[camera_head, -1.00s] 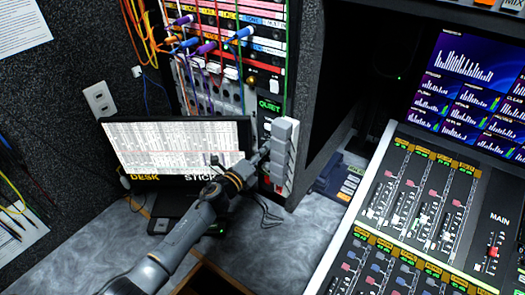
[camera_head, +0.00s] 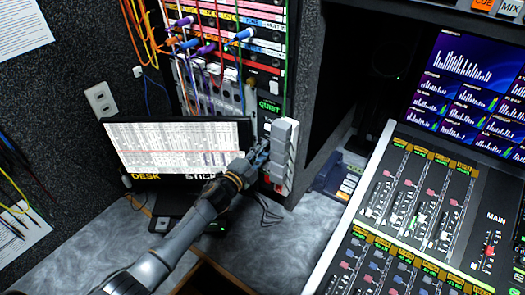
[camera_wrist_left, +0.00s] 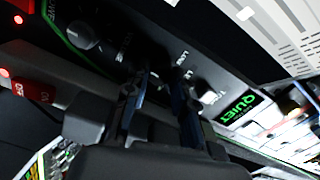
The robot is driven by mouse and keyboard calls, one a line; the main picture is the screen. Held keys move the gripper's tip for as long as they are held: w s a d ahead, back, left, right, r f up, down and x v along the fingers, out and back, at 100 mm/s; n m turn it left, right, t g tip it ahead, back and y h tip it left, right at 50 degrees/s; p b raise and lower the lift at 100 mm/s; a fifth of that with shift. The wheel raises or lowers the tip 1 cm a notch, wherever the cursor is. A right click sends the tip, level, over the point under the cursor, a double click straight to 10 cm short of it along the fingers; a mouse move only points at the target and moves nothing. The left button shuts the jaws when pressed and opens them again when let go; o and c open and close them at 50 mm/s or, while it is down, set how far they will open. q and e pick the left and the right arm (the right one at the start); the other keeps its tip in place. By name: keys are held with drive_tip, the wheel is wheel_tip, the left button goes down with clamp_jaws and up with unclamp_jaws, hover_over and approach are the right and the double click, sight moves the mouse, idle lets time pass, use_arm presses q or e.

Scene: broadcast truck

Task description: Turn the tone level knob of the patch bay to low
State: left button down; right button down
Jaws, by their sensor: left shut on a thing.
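The patch bay (camera_head: 224,97) stands at the back, upper middle of the head view, with plugged cables and a lit green QUIET sign (camera_head: 268,105). The sign also shows in the left wrist view (camera_wrist_left: 239,107). My left gripper (camera_head: 263,149) is at the panel below the sign. In the left wrist view my left gripper (camera_wrist_left: 160,88) has its two fingers against the panel, shut on what appears to be the tone level knob. The fingers mostly hide the knob, so its pointer cannot be read. My right gripper is not in view.
Another dark round knob (camera_wrist_left: 84,35) and a red switch (camera_wrist_left: 32,91) are near the fingers. A monitor (camera_head: 178,148) stands left of the panel, over my forearm. A mixing console (camera_head: 430,205) fills the right side. Grey desk surface (camera_head: 290,235) lies between.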

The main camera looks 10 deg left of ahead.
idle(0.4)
use_arm(q)
drive_tip(key=c, duration=1.1)
unclamp_jaws()
drive_tip(key=v, duration=1.2)
drive_tip(key=shift+a+f+n, duration=0.1)
drive_tip(key=shift+f+n, duration=0.05)
drive_tip(key=shift+n, duration=0.15)
